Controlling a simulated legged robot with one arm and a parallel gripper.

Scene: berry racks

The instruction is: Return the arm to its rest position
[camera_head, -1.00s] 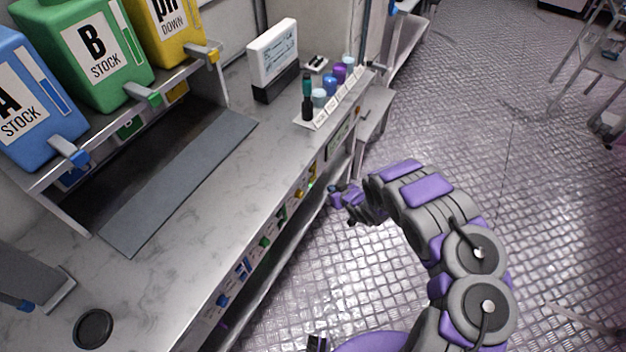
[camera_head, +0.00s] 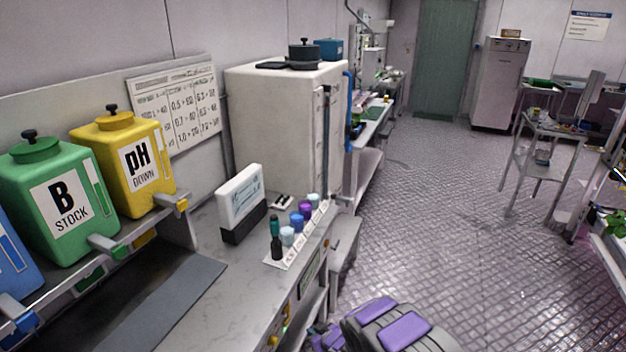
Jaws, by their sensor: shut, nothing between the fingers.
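My arm, grey with purple panels (camera_head: 405,330), shows only at the bottom edge of the head view, right of the counter. My gripper (camera_head: 324,338) is partly in view at the bottom edge, beside the counter's front side. It is shut and holds nothing. Its fingertips are small and partly cut off by the frame edge. The rest of the arm is out of view below.
The counter (camera_head: 205,318) on the left bears a green B stock tank (camera_head: 42,235), a yellow pH down tank (camera_head: 110,185), a white meter (camera_head: 240,195) and several small bottles (camera_head: 297,222). A metal cart (camera_head: 545,165) stands at right. The floor (camera_head: 440,220) between is clear.

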